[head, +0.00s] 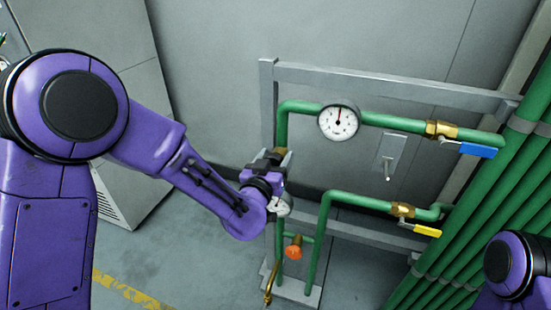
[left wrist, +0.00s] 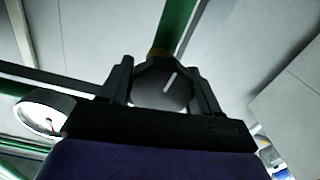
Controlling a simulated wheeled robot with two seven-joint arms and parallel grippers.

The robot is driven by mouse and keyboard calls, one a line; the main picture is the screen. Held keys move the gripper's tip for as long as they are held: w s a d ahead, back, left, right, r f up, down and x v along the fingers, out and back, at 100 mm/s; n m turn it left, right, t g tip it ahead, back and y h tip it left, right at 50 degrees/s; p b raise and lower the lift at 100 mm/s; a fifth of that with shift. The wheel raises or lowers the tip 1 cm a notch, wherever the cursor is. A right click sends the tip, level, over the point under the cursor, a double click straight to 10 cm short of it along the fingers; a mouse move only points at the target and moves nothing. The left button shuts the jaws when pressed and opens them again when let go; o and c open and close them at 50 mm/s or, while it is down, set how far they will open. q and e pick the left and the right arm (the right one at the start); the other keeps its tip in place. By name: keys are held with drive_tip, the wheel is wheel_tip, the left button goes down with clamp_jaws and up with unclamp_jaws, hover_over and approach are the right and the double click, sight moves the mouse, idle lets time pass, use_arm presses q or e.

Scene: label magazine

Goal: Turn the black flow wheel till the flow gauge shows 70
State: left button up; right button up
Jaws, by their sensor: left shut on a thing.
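The black flow wheel (left wrist: 160,86) shows in the left wrist view as a dark disc with a white mark, slanted up to the right. My left gripper (left wrist: 162,82) is shut on it, one finger on each side. In the head view my left gripper (head: 274,160) is at the left upright of the green pipe, and the wheel is hidden behind it. The flow gauge (head: 338,122) is a white round dial on the upper pipe. Its needle points nearly straight up; the numbers are too small to read. The gauge also shows in the left wrist view (left wrist: 42,114).
A blue-handled valve (head: 477,150) and a yellow-handled valve (head: 427,230) are at the right. An orange knob (head: 293,252) sits low near the pipe base. A grey switch plate (head: 391,152) is below the upper pipe. A grey cabinet (head: 120,80) stands at the left.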

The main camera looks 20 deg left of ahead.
use_arm(q)
drive_tip(key=n, duration=0.3)
drive_tip(key=shift+a+n, duration=0.1)
drive_tip(key=shift+n, duration=1.8)
drive_tip(key=o, duration=1)
drive_tip(key=s+p, duration=0.4)
drive_tip(key=s, duration=0.6)
drive_tip(key=shift+s+a+p, duration=0.15)
drive_tip(key=shift+s+p, duration=0.1)
drive_tip(key=shift+p, duration=0.15)
